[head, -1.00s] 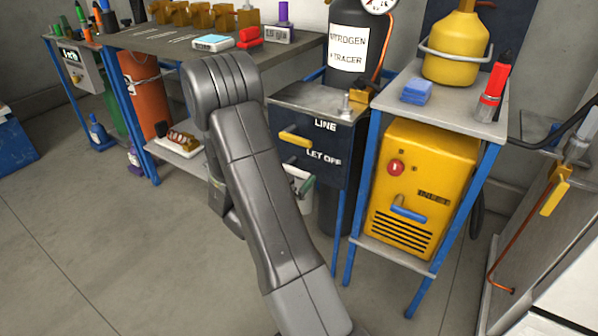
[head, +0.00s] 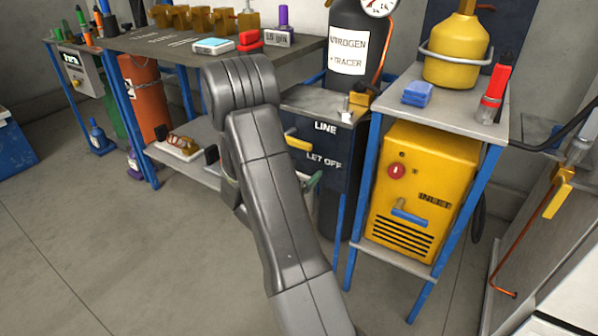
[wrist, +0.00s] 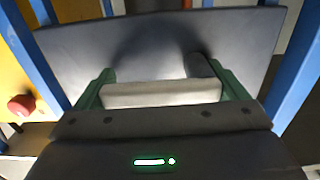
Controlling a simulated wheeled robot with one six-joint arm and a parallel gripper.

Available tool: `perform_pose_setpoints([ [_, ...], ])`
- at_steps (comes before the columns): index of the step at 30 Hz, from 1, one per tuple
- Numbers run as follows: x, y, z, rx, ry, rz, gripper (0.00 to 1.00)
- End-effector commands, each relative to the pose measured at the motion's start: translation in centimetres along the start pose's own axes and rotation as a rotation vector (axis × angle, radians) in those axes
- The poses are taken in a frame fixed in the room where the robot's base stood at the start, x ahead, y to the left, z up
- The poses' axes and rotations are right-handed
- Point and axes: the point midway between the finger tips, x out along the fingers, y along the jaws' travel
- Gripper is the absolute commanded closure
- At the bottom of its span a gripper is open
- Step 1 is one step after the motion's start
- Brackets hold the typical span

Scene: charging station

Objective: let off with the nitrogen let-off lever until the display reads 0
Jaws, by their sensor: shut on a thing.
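The dark cabinet (head: 318,112) carries the white words LINE and LET OFF on its front. A yellow lever (head: 298,141) sits beside LINE. The nitrogen let-off lever near LET OFF is hidden by my arm in the head view. In the wrist view a pale bar, the let-off lever (wrist: 160,94), lies between the green fingers of my gripper (wrist: 160,90), which is shut on it in front of the dark panel. In the head view only a green bit of my gripper (head: 315,180) shows past my arm. A small display (head: 72,59) glows at the far left; its digits are too small to read surely.
A nitrogen cylinder (head: 352,50) with a gauge (head: 379,4) stands behind the cabinet. A yellow machine (head: 420,190) under a grey-topped stand (head: 455,112) is close on the right. A workbench (head: 150,45) runs left. The floor at lower left is clear.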

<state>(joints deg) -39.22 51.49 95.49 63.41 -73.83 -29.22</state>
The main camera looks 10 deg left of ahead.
Motion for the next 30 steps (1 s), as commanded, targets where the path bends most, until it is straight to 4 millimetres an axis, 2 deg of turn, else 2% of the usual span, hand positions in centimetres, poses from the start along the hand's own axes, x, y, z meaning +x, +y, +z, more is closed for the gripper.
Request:
perform_pose_setpoints([
  [11, -0.1, 0.0, -0.8, -0.128, -0.003, 0.000, 0.48],
  [30, -0.1, -1.0, -2.7, -0.683, -0.004, -0.002, 0.48],
])
